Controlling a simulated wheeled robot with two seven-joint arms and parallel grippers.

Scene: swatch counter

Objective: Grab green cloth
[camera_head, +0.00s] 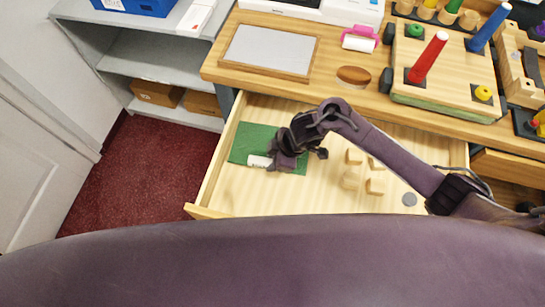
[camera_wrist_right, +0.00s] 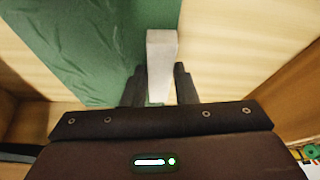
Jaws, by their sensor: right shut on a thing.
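The green cloth (camera_head: 252,143) lies flat in the open wooden drawer, at its left side. In the right wrist view the cloth (camera_wrist_right: 75,45) fills the upper left, with a few creases. My right gripper (camera_head: 272,160) is low over the cloth and hides part of it. In the wrist view a small white block (camera_wrist_right: 161,58) sits between the fingertips of my right gripper (camera_wrist_right: 160,88), which is shut on it. This white block (camera_head: 259,161) also shows over the cloth in the head view. My left gripper is not in view.
Several small wooden blocks (camera_head: 375,187) and a grey disc (camera_head: 409,199) lie in the drawer (camera_head: 330,202) to the right. The counter (camera_head: 341,99) above holds a framed board (camera_head: 270,51), a brown oval (camera_head: 353,76) and a peg board (camera_head: 440,80). Bare drawer floor lies in front of the cloth.

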